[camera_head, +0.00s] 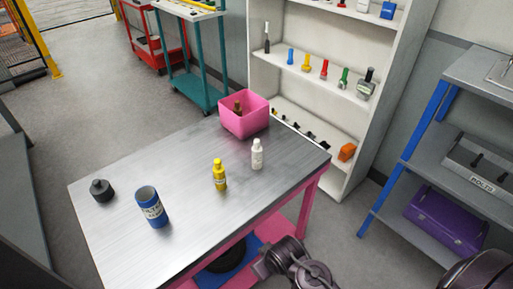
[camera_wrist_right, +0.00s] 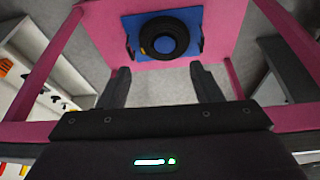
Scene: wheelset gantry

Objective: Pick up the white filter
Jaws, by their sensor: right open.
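The white filter (camera_head: 257,154) looks like a small white bottle-shaped piece with a narrower top. It stands upright on the grey metal table top (camera_head: 190,225), near the table's right side in the head view. My right gripper (camera_wrist_right: 160,88) is open and empty in the right wrist view, its two dark fingers apart. It is off the table's side, facing the pink lower frame and shelf, and the white filter does not show in that view. My left gripper is not in view.
A yellow bottle (camera_head: 219,175) stands left of the white filter, and a pink bin (camera_head: 244,122) behind it. A blue can (camera_head: 152,207) and a dark round piece (camera_head: 102,190) are further left. A black ring (camera_wrist_right: 164,38) lies on a blue mat on the lower shelf.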

